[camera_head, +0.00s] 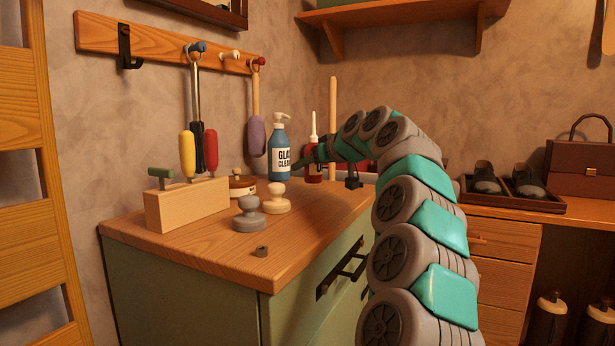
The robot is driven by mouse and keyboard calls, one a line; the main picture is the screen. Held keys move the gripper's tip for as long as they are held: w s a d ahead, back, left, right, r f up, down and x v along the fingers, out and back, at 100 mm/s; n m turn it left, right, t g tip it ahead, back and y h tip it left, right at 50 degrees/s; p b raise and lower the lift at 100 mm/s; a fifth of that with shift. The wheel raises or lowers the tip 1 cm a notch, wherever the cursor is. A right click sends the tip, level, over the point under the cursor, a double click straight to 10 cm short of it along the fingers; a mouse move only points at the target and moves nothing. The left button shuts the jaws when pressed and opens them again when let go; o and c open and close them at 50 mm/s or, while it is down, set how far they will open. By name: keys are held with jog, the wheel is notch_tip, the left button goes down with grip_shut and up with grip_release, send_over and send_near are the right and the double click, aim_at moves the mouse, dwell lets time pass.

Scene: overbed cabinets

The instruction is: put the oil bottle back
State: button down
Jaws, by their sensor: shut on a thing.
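The oil bottle, as I take it, is a red bottle (314,176) with a pale pointed nozzle, upright at the back of the wooden cabinet top (200,248). My arm reaches in from the right and curves down to it. My gripper (303,161) is shut on the red bottle, its dark tip crossing the bottle's front. The arm and gripper hide part of the bottle and its label. I cannot tell whether its base touches the top.
A blue glass cleaner bottle (279,150) stands just left of my gripper. The front-right top is clear.

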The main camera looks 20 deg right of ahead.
jog(key=shift+f, duration=1.4)
jog(key=shift+f, duration=0.2)
jog(key=shift+c, duration=1.2)
grip_release()
jog(key=shift+r, duration=0.1)
jog(key=shift+r, duration=0.2)
jog(key=v, duration=1.2)
